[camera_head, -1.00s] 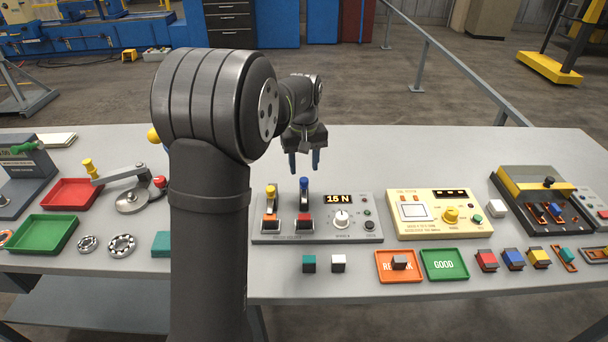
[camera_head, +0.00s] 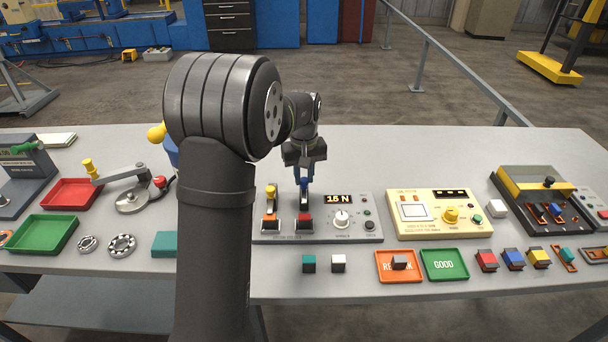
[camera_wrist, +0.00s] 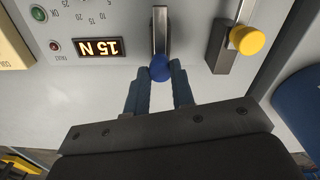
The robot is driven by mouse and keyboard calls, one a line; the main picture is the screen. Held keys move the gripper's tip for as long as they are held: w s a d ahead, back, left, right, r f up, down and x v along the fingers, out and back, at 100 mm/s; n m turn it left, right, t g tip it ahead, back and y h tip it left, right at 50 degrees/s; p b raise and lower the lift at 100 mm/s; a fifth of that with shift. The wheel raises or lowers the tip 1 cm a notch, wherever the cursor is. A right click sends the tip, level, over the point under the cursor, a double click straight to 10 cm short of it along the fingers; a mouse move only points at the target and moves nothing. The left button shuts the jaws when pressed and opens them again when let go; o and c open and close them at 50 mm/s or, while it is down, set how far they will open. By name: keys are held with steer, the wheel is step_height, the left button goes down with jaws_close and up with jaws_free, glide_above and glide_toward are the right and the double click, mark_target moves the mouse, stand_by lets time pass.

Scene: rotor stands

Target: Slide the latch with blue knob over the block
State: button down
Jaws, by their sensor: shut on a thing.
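The latch with the blue knob (camera_wrist: 160,68) stands on the grey panel (camera_head: 347,223), to the right of a similar latch with a yellow knob (camera_head: 270,191). In the wrist view the yellow knob (camera_wrist: 247,40) is to the right. My gripper (camera_head: 304,180) is shut on the blue knob, with one blue finger on each side of it. A red block (camera_head: 305,218) sits in front of the blue-knob latch. An orange block (camera_head: 269,221) sits in front of the other latch. The wrist view does not show the blocks.
The panel's lit display (camera_head: 340,199) reads 15 N. A yellow tester (camera_head: 434,230) stands to the right. Teal (camera_head: 309,264) and white (camera_head: 338,263) cubes lie in front of the panel. My arm hides part of the table left of it.

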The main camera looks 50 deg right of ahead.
mark_target(304, 197)
steer(key=shift+s+a, duration=1.4)
steer(key=shift+s, duration=0.05)
steer(key=c, duration=1.2)
jaws_free()
step_height(304, 197, up, 18)
steer(key=shift+f, duration=0.25)
